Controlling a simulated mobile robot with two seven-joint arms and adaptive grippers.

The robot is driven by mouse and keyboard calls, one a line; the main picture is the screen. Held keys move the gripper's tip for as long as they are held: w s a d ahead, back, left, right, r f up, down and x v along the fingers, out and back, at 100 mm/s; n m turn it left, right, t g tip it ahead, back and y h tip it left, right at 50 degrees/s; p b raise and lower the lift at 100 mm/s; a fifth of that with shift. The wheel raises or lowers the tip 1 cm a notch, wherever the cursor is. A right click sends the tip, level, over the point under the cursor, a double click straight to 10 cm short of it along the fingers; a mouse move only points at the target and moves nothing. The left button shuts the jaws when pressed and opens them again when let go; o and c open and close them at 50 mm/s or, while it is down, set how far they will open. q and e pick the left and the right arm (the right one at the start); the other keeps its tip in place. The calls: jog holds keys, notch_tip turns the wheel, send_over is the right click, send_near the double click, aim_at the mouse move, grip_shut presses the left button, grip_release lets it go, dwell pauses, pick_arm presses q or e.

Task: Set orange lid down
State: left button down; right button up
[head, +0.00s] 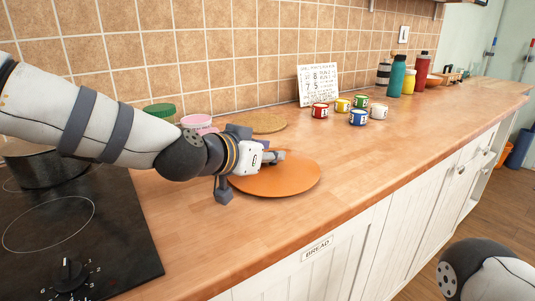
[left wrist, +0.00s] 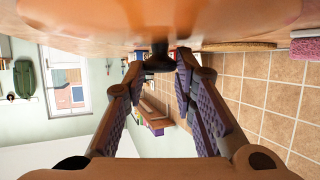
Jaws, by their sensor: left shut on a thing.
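The orange lid (head: 293,180) is a flat round disc at the worktop, level or nearly so; I cannot tell if it touches the wood. My left gripper (head: 275,156) reaches over it from the left and is shut on its knob. In the left wrist view the lid (left wrist: 130,18) fills the top, and its dark knob (left wrist: 158,60) sits between the fingertips of my left gripper (left wrist: 160,66). Part of the lid is hidden by the gripper in the head view. My right gripper is not in view.
A round cork mat (head: 262,123) lies behind the lid, beside a pink container (head: 199,122) and a green-topped one (head: 160,111). A pot (head: 45,170) stands on the black hob (head: 95,235) at left. Several small mugs (head: 358,117) stand farther right. The worktop front is clear.

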pick_arm(q)
jog(key=c, duration=1.3)
grip_release()
jog(key=shift+f, duration=0.15)
jog(key=shift+r, duration=0.35)
jog(key=p+v, duration=0.2)
jog(key=v, duration=1)
jog(key=shift+f, duration=0.1)
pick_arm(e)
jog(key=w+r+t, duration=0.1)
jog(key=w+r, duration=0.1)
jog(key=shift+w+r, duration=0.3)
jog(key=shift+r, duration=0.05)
